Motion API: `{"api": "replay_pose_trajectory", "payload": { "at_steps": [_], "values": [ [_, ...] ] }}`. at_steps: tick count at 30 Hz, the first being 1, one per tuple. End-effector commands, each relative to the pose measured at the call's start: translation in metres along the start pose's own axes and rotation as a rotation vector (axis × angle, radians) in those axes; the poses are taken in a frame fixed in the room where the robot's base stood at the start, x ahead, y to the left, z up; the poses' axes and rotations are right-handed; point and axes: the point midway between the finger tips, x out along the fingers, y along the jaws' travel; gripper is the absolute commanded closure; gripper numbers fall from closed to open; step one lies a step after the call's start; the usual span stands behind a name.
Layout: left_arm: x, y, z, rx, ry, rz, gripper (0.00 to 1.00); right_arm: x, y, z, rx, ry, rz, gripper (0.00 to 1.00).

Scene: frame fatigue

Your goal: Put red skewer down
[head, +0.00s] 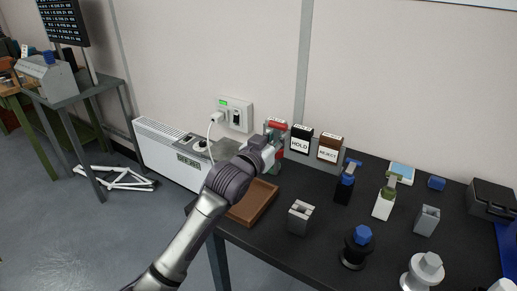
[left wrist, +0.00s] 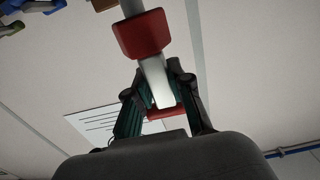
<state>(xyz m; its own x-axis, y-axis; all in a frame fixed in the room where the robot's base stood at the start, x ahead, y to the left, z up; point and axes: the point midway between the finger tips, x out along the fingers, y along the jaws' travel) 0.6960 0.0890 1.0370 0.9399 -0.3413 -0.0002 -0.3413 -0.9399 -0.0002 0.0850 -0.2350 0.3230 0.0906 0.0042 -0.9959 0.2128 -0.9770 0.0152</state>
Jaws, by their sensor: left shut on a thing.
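The red skewer (left wrist: 143,34) shows in the left wrist view as a red block with a pale metal part running down between my fingers. My left gripper (left wrist: 158,92) is shut on it. In the head view my left gripper (head: 274,152) is over the back left of the black table, beside the HOLD box, and my wrist partly covers it. Red shows at and above the fingers there, but I cannot tell how much of it is the skewer. My right gripper is not in view.
The black table (head: 320,252) has a brown tray (head: 254,203) at left. HOLD (head: 301,139) and REJECT (head: 328,148) boxes stand behind. A blue-topped holder (head: 345,184), a green-topped holder (head: 385,202), a grey block (head: 299,217) and other fixtures stand to the right.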

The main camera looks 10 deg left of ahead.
Motion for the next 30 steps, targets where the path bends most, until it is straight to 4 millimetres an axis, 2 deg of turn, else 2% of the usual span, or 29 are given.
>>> {"api": "replay_pose_trajectory", "payload": {
  "at_steps": [3, 8, 11, 21, 24, 30],
  "values": [
    [-0.013, 0.012, -0.007, -0.01, 0.002, 0.004, 1.0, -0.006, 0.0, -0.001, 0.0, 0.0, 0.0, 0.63],
    [-0.03, 0.012, -0.007, -0.002, -0.002, -0.001, 1.0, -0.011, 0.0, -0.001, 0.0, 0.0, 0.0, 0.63],
    [-0.033, 0.0, 0.001, 0.003, -0.005, -0.003, 1.0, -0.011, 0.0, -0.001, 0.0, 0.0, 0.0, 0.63],
    [-0.039, -0.075, 0.047, 0.006, -0.007, -0.003, 1.0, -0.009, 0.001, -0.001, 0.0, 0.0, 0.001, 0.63],
    [-0.04, -0.091, 0.056, 0.005, -0.004, -0.002, 1.0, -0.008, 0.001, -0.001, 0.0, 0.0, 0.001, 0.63],
    [-0.041, -0.102, 0.066, 0.0, -0.001, -0.001, 1.0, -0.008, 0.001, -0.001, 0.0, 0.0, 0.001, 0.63]
  ]
}}
